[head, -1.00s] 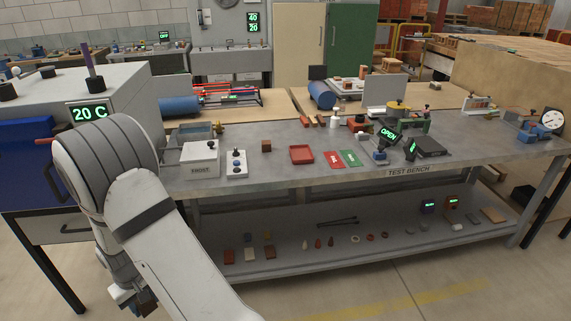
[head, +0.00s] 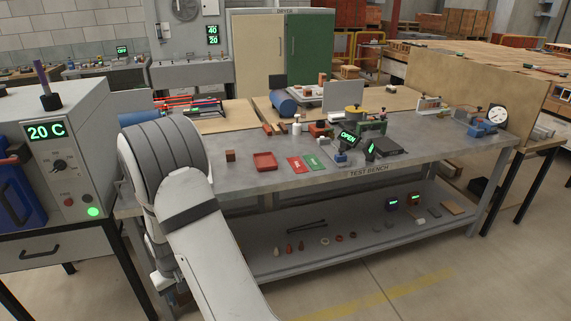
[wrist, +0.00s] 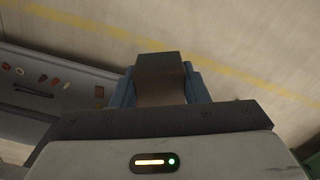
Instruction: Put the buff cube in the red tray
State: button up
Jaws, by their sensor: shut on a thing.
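My gripper (wrist: 161,78) is shut on a block, the buff cube (wrist: 160,68), in the wrist view. The cube looks dull brown in shadow and sits between the two blue-grey fingers, with open floor behind it. In the head view my arm hides most of the gripper, low at the left. The red tray (head: 265,162) lies on the test bench top, shallow and empty. It is well above and right of my gripper in the head view.
A brown cube (head: 230,156) stands left of the tray on the test bench (head: 330,182). The lower shelf (head: 330,262) holds several small things. An oven (head: 62,150) stands left.

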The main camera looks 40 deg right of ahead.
aim_at(265, 162)
jog(key=u, duration=1.4)
jog(key=i, duration=0.05)
jog(key=z, duration=2.35)
